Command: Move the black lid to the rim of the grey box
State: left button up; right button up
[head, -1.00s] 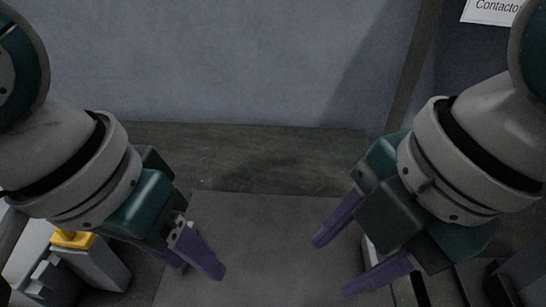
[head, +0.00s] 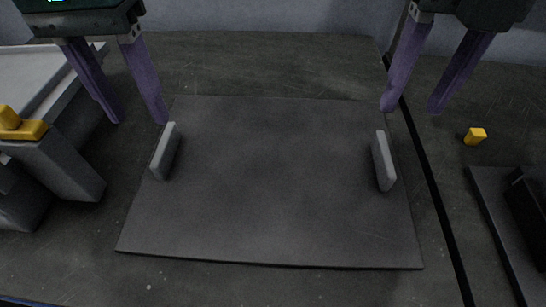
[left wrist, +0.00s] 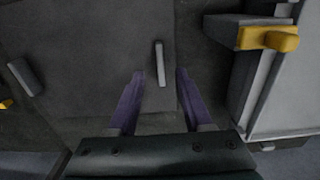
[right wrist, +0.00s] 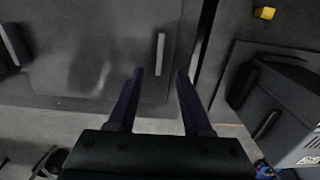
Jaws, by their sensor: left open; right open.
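The black lid (head: 270,180) is a flat dark rectangular plate lying on the dark surface. It has two upright grey handles: the left one (head: 166,151) and the right one (head: 383,161). My left gripper (head: 139,119) is open and empty near the lid's far left corner. In the left wrist view the left handle (left wrist: 160,63) lies just ahead between the fingers. My right gripper (head: 411,110) is open and empty near the far right corner. In the right wrist view the right handle (right wrist: 160,54) lies ahead between the fingers. A pale grey box (head: 75,85), perhaps the task's box, shows partly at far left.
A grey block with a yellow knob (head: 22,125) stands left of the lid. A small yellow piece (head: 474,136) lies to the right. A dark panel (head: 490,205) with a black unit is at the right edge. The surface behind the lid is clear.

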aim_at(158, 152)
pick_arm(q)
notch_tip(158, 152, down, 9)
jog(key=shift+r, duration=0.1)
pick_arm(e)
notch_tip(158, 152, down, 9)
jog(key=shift+r, duration=0.1)
pick_arm(q)
grip_shut()
pick_arm(e)
grip_shut()
dwell(0.9)
